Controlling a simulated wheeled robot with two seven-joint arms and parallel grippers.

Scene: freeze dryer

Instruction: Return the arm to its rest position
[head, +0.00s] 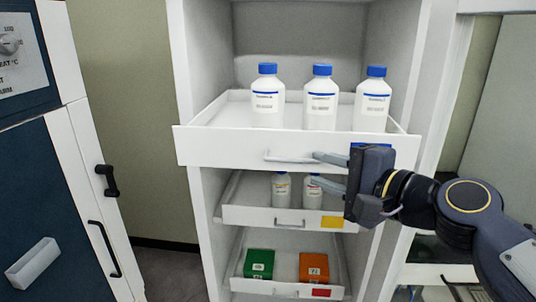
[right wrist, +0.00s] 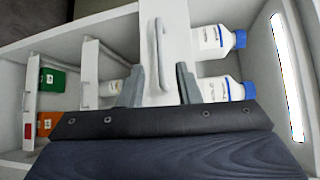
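My right gripper (head: 318,169) comes in from the right in the head view, in front of the pulled-out top drawer (head: 190,148). Its two grey fingers are spread apart with nothing between them. The top drawer's bar handle (head: 288,158) lies just left of the fingertips. In the right wrist view the open fingers (right wrist: 162,85) point towards that handle (right wrist: 157,42), which lies beyond the tips; no grasp shows. My left gripper is in neither view.
Three white bottles with blue caps (head: 320,102) stand in the top drawer. Lower drawers, also out, hold small bottles (head: 281,190), a green box (head: 259,264) and an orange box (head: 314,267). A dark blue cabinet (head: 45,200) stands left; floor between is clear.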

